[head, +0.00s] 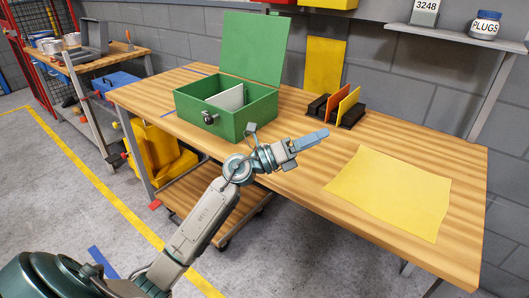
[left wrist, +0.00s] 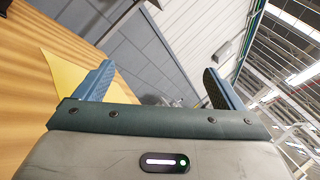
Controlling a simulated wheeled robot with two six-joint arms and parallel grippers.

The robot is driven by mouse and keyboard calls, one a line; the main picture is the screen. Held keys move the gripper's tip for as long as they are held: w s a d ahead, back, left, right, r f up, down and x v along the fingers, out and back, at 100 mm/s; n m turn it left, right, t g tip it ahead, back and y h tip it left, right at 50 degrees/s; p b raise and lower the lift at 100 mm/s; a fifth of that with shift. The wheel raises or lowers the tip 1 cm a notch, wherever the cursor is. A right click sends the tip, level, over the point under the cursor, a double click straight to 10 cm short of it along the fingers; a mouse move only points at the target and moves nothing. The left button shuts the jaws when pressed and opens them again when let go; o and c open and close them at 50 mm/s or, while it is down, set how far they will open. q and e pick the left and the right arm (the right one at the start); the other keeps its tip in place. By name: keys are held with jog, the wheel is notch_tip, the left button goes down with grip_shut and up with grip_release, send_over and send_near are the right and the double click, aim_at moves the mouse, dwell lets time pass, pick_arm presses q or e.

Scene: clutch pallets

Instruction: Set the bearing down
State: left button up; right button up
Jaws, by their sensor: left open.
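My left gripper (head: 314,140) reaches in over the wooden workbench (head: 290,185), between the green box and the yellow sheet. In the left wrist view the two blue fingers of my left gripper (left wrist: 158,84) stand wide apart with nothing between them. I can make out no bearing in either view. The yellow sheet (head: 390,194) lies bare on the bench to the right of my left gripper. Its edge also shows in the left wrist view (left wrist: 64,72). My right gripper is in neither view.
An open green box (head: 258,118) with a pale panel inside stands behind my left gripper. A black rack (head: 350,117) holding orange and yellow plates stands behind the sheet. A shelf (head: 450,38) with a jar labelled PLUGS hangs above. The bench's front right is clear.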

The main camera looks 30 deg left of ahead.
pick_arm(q)
jog(key=w+a+f+m+g+y, duration=0.1)
jog(key=w+f+m+g+y, duration=0.15)
jog(key=m+g, duration=0.25)
jog(key=g+y+b, duration=0.2)
jog(key=g+y, duration=0.5)
jog(key=y, duration=0.3)
send_near(262, 145)
jog(key=s+d, duration=0.2)
jog(key=f, duration=0.1)
jog(key=f+p, duration=0.1)
jog(key=shift+w+d+f+m, duration=0.15)
jog(key=shift+w+f+m, duration=0.2)
jog(key=shift+w+m, duration=0.05)
jog(key=shift+w+d+f, duration=0.15)
jog(key=shift+w+f, duration=0.05)
jog(key=shift+f, duration=0.25)
jog(key=p+x, duration=0.1)
jog(key=x, duration=0.3)
jog(key=shift+w+d+f, duration=0.1)
jog(key=shift+w+f, duration=0.15)
jog(key=c, duration=1.4)
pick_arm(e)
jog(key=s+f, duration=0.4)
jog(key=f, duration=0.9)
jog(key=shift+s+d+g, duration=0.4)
pick_arm(q)
jog(key=shift+o, duration=0.2)
jog(key=shift+r, duration=0.1)
